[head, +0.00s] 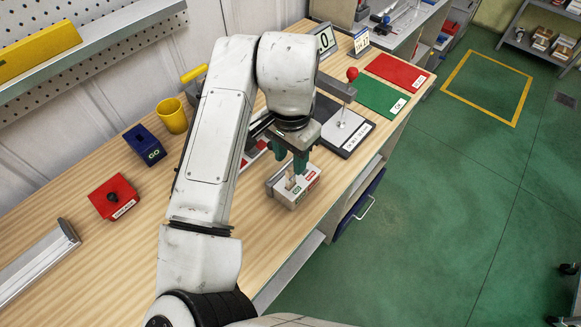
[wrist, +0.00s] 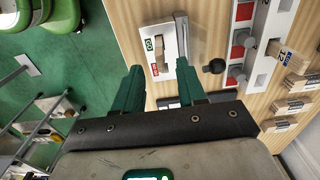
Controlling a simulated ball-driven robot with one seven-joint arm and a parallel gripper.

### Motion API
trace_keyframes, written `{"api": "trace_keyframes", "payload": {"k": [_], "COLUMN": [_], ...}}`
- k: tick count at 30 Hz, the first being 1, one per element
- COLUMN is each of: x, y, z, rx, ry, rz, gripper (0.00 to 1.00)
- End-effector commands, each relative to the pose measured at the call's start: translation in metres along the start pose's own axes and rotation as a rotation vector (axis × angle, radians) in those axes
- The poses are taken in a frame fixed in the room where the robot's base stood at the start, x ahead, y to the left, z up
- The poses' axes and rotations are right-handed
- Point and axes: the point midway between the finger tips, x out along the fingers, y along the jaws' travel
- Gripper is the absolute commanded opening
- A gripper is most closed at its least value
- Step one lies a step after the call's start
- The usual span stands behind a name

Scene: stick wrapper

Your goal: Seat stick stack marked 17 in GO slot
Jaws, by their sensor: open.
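The white block with the green GO label and a red label (head: 299,190) sits near the front edge of the bench, below my gripper (head: 290,163). It also shows in the wrist view (wrist: 154,67). A pale wooden piece (head: 291,182) shows in its slot between the fingertips; its marking cannot be read, so I cannot tell if it is stack 17. My gripper is open in the wrist view (wrist: 160,82), its green fingers wide apart with nothing clamped. A stick stack marked 12 (wrist: 288,59) stands at the white rack, with several other stacks nearby.
A blue GO box (head: 144,145), a yellow cup (head: 172,116) and a red box with a black knob (head: 115,197) stand left of my arm. Green (head: 381,95) and red mats lie beyond.

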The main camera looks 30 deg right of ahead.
Motion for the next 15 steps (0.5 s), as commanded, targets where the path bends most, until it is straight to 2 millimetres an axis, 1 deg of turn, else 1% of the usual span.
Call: {"api": "trace_keyframes", "payload": {"k": [3, 8, 12, 15], "x": [-0.024, -0.052, -0.064, -0.068], "y": [0.000, -0.001, -0.001, 0.000], "z": [-0.001, 0.000, 0.000, 0.000], "rx": [0.003, 0.002, 0.000, 0.001], "ry": [0.000, -0.002, -0.002, 0.000], "rz": [-0.004, -0.003, -0.002, 0.000], "gripper": [0.40, 0.40, 0.40, 0.40]}}
